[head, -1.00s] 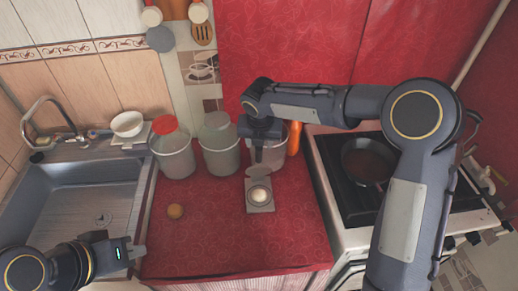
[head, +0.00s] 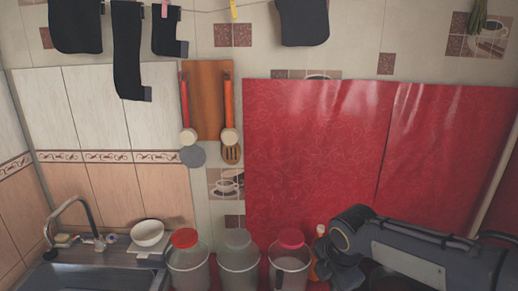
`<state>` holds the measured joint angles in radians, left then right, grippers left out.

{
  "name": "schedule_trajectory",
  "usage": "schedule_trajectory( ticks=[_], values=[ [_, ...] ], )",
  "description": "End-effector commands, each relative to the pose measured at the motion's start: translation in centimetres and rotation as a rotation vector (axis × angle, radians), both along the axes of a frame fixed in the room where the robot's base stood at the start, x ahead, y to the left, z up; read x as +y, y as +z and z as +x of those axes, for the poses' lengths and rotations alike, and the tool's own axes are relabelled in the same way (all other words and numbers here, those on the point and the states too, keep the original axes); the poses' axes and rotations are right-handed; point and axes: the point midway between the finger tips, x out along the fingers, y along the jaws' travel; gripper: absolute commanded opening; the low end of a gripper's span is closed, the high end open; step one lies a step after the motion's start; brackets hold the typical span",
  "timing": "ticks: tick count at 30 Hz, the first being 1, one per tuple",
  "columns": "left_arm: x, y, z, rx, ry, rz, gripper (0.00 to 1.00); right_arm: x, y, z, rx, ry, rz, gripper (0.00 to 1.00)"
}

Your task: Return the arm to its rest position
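My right arm comes in from the lower right in the head view, its wrist beside the orange bottle. Part of my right gripper (head: 340,277) shows below the wrist at the lower edge. Its fingertips cannot be made out, so I cannot tell whether it is open or shut. My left arm and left gripper are out of view.
Three jars stand along the wall: a red-lidded one (head: 188,265), a grey-lidded one (head: 238,262) and another red-lidded one (head: 290,266). The orange bottle (head: 320,255) is close to my wrist. A white bowl (head: 147,233) sits by the sink (head: 95,277). Dark cloths (head: 127,50) hang above.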

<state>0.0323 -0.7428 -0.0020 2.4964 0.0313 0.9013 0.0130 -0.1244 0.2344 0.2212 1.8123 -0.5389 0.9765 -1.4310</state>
Motion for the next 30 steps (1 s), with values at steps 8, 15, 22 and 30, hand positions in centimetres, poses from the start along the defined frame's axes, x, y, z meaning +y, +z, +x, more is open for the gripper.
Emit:
schedule_trajectory(
  ticks=[8,15,22,30],
  values=[
    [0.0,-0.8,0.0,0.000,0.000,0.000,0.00,-5.7,1.0,-11.8,0.041,-0.936,0.417,0.43],
    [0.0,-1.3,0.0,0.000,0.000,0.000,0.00,-5.9,-0.9,-19.6,0.158,-1.627,0.807,0.43],
    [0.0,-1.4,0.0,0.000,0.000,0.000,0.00,-5.0,-2.1,-22.2,0.255,-1.917,0.994,0.43],
    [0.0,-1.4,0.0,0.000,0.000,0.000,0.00,-4.9,-2.2,-22.4,0.266,-1.941,1.008,0.43]
  ],
)
